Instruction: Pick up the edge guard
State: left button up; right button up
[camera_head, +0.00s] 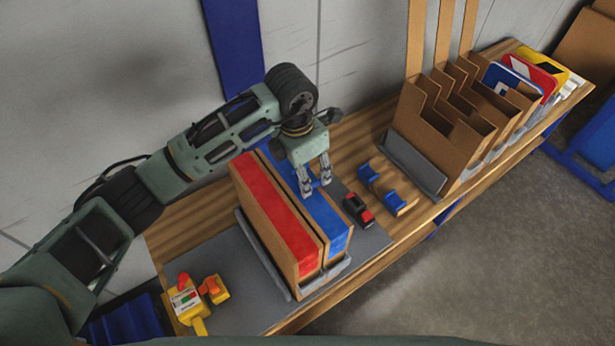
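A wooden block (402,189) right of the centre carries small blue pieces that look like edge guards, one at its back left (368,174) and one at its front (394,201). My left gripper (316,180) points down, left of this block, over the top of the box with the blue face. Its two fingers are apart. A small patch of blue shows between the fingertips; I cannot tell whether it is a held edge guard or the blue box behind. My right gripper is not in view.
A red-topped box (275,215) stands beside the blue-topped box (325,222) in a grey tray. A black and red tool (358,210) lies close by. A yellow device (187,302) is at front left. A cardboard rack (440,120) with signs stands right.

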pick_arm(q)
jog(key=shift+c, duration=0.9)
jog(key=shift+r, duration=0.1)
